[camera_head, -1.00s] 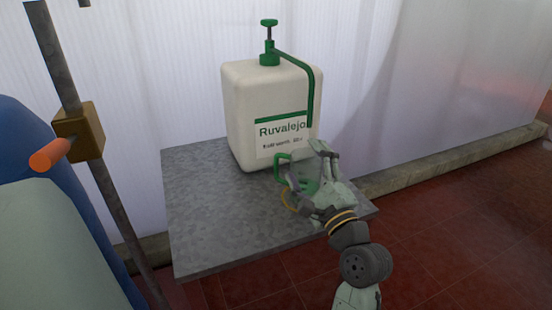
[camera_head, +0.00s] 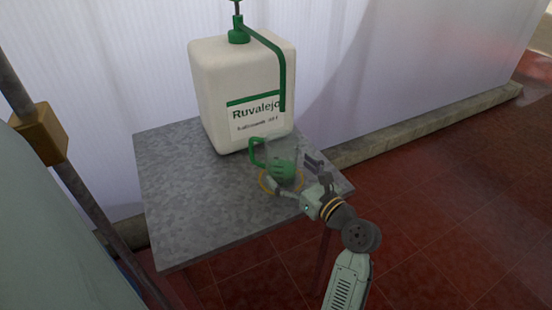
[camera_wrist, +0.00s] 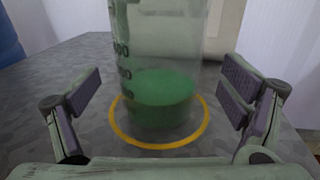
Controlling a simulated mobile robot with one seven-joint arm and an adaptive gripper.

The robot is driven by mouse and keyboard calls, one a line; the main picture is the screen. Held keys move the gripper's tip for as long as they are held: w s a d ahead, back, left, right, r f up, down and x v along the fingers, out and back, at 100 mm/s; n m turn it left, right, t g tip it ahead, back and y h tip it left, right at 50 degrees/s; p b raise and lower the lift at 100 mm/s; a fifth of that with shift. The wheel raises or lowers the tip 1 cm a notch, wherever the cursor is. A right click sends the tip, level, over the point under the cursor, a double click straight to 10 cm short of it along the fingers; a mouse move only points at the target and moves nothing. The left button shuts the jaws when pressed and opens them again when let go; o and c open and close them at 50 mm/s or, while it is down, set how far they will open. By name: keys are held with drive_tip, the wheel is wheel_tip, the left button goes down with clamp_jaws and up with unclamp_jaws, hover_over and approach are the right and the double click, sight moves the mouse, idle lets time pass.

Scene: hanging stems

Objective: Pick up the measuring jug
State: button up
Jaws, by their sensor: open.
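The measuring jug (camera_head: 281,160) is clear, with a green handle on its left and green contents low inside. It stands upright on the grey table (camera_head: 190,215), within a yellow ring (camera_head: 264,184). In the wrist view the jug (camera_wrist: 157,75) shows dark scale marks, and the yellow ring (camera_wrist: 160,145) surrounds its base. My gripper (camera_head: 293,176) is open at the near right side of the jug. In the wrist view my gripper's pads (camera_wrist: 160,93) stand left and right of the jug, with gaps on both sides. The jug's top is cut off there.
A large white container (camera_head: 240,85) with a green pump and the label "Ruvalejo" stands close behind the jug. A metal post with a brass-coloured block (camera_head: 38,134) is at the left. The table's left part is clear.

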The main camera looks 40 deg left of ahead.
drive_tip(key=x, duration=0.4)
drive_tip(key=shift+a+r+p, duration=0.1)
drive_tip(key=shift+r+p, duration=0.15)
drive_tip(key=shift+p, duration=0.15)
drive_tip(key=shift+c, duration=0.3)
drive_tip(key=c, duration=1.2)
drive_tip(key=shift+c, duration=0.9)
drive_tip(key=shift+r, duration=0.1)
